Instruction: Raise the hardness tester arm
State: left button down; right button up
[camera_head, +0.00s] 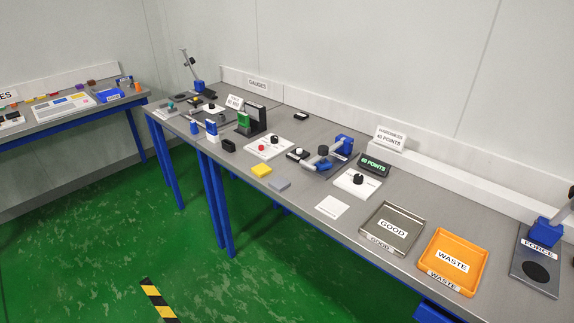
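The hardness tester (343,145) stands on the long grey bench, right of the middle of the view. It has a blue column on a dark base plate. Its grey arm (325,158) reaches out to the left from the column and looks low, near the base; its exact angle is hard to tell at this size. A black display (374,165) with green text ending in "POINTS" stands beside it. A white sign (390,138) reading "HARDNESS 40 POINTS" stands behind. Neither of my grippers is in view.
A white block with a black knob (357,182) sits in front of the display. A grey GOOD tray (416,217) and an orange WASTE tray (480,252) lie to the right, then a FORCE stand (545,235). Several small gauges crowd the left. The green floor (180,250) in front is open.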

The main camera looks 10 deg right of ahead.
aim_at(323, 151)
jog(key=u, duration=0.15)
jog(key=k, duration=0.35)
jog(key=u, duration=1.15)
jog(key=i, duration=0.8)
jog(key=z, duration=0.9)
jog(key=i, duration=0.4)
jog(key=z, duration=0.45)
